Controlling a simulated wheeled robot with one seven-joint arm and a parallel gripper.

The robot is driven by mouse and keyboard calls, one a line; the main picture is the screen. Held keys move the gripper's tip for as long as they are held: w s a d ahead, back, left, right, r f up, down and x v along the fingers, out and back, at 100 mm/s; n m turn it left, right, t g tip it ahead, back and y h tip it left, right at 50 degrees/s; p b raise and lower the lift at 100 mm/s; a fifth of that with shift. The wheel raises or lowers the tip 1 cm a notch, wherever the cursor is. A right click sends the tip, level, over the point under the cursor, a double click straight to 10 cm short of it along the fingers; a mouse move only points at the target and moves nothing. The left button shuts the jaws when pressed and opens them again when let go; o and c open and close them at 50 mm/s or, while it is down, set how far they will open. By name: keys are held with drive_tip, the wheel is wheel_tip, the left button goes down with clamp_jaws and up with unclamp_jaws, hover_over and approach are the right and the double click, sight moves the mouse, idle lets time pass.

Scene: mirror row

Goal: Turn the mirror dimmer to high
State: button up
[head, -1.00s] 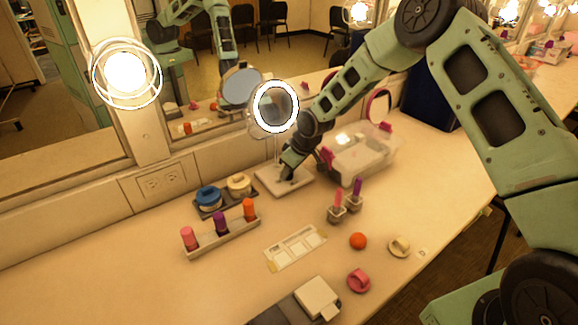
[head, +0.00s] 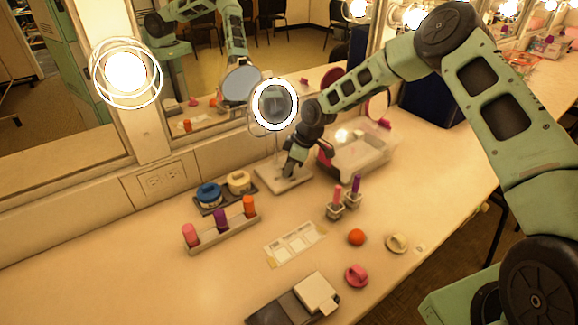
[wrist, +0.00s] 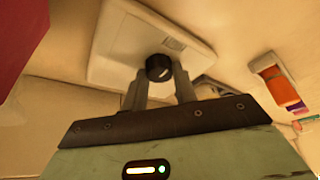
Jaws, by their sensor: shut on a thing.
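The lit ring mirror (head: 274,104) stands on a pale base (head: 270,180) on the counter, and its ring glows white. The dimmer is a round black knob (wrist: 158,67) with a short white mark, set on the pale base (wrist: 115,48) in the wrist view. My gripper (wrist: 160,82) is shut on the knob, one finger on each side. In the head view my gripper (head: 290,170) reaches down to the base and hides the knob. I cannot tell the dimmer setting from the knob's mark.
A clear bin (head: 355,155) stands close on the right of my gripper. The wall mirror (head: 285,60) rises behind.

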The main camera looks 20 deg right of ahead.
drive_tip(key=o, duration=1)
drive_tip(key=b+v, duration=0.1)
drive_tip(key=v, duration=1.6)
drive_tip(key=shift+r+b, duration=0.2)
drive_tip(key=shift+b, duration=0.15)
